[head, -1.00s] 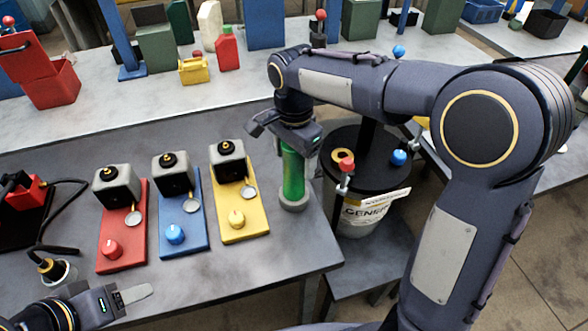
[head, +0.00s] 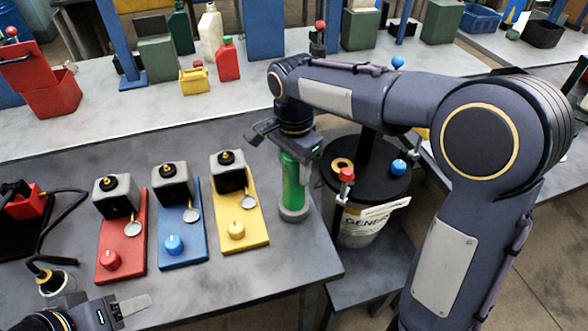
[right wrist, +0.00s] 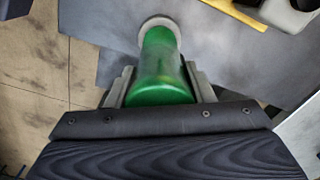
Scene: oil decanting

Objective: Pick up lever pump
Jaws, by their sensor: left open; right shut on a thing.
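My right gripper (head: 292,160) is shut on a green cylinder (head: 291,185) with a grey round base, near the right edge of the bench. In the right wrist view the green cylinder (right wrist: 161,75) lies between both fingers. It looks upright; I cannot tell whether its base touches the bench. My left gripper (head: 132,304) is open and empty at the lower left, with one finger plainly visible. No part is clearly marked as the lever pump; red-knobbed (head: 346,174) and blue-knobbed (head: 398,167) fittings stand at the black-lidded drum, partly hidden by my right arm.
Red (head: 122,250), blue (head: 182,242) and yellow (head: 239,231) plates with grey-and-black blocks stand left of the cylinder. The drum (head: 353,222) stands right of the bench. A rear bench (head: 130,115) carries cans and bottles.

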